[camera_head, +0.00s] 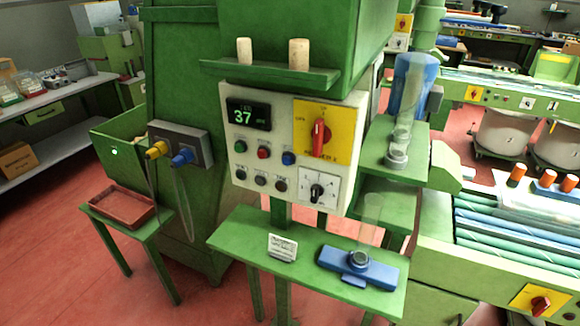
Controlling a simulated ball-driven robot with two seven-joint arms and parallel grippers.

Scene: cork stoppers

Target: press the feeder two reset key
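A pale control panel (282,132) faces me on the green machine. A dark display (249,115) on it reads 37 in green. Below it is a row of green (240,146), red (264,152) and blue (288,158) buttons. Under these sit three dark buttons at left (240,174), middle (260,179) and right (280,185). Their labels are too small to read, so I cannot tell which is the feeder two reset key. A red rotary switch (320,136) is on a yellow plate, above a black selector knob (317,192). Neither gripper is in view.
A green shelf (268,75) with two corks (299,54) juts out above the panel. A lower shelf (235,236) holds a small card (282,247) and a blue fixture (350,266). Yellow and blue knobs (182,157) stick out at left. A conveyor (520,235) stands at right.

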